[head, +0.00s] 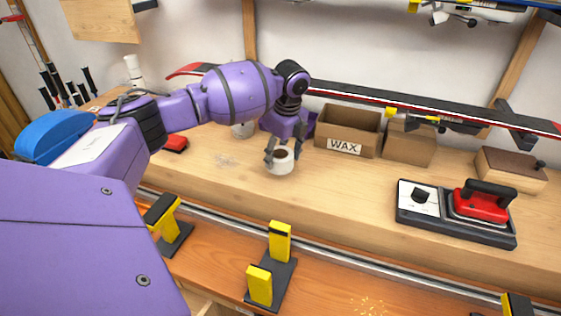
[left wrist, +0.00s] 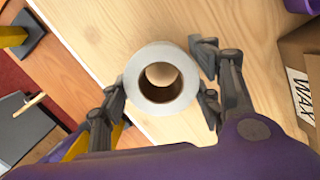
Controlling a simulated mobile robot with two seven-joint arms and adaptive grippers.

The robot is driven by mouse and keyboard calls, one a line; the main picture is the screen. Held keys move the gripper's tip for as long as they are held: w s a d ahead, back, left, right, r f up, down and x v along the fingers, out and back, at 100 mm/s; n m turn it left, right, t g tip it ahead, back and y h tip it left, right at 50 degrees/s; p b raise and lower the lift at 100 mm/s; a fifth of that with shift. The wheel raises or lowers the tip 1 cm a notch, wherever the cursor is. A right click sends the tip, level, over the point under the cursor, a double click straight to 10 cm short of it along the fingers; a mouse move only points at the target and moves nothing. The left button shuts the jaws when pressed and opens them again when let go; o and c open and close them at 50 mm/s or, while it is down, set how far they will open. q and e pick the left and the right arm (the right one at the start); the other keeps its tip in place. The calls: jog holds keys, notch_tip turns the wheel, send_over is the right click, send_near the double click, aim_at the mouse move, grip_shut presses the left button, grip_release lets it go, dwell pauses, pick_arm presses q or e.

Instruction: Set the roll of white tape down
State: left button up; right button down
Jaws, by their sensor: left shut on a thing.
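The roll of white tape (head: 281,166) is over the light wooden bench top, left of the WAX box, with its hole facing up. My left gripper (head: 283,155) comes down on it from above and is shut on its outer sides. In the left wrist view the roll (left wrist: 161,106) sits between the two fingers of the gripper (left wrist: 163,98), and wood shows through its brown core. I cannot tell whether its underside touches the bench. My right gripper is not in view.
An open WAX box (head: 345,146) and another cardboard box (head: 407,145) stand to the right. A red-topped iron (head: 478,205) sits on a dark base further right. A whitish round thing (head: 243,130) is behind my arm. Bench top between roll and iron is clear.

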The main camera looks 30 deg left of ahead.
pick_arm(q)
jog(key=shift+f, duration=1.25)
jog(key=shift+s+f, duration=0.1)
jog(key=shift+f, duration=0.05)
jog(key=o, duration=1.2)
jog(key=r, duration=0.4)
jog(key=d+r, duration=0.1)
jog(key=r, duration=0.3)
jog(key=d+r, duration=0.1)
jog(key=r, duration=0.3)
jog(key=shift+s+r, duration=0.1)
jog(key=shift+s, duration=0.05)
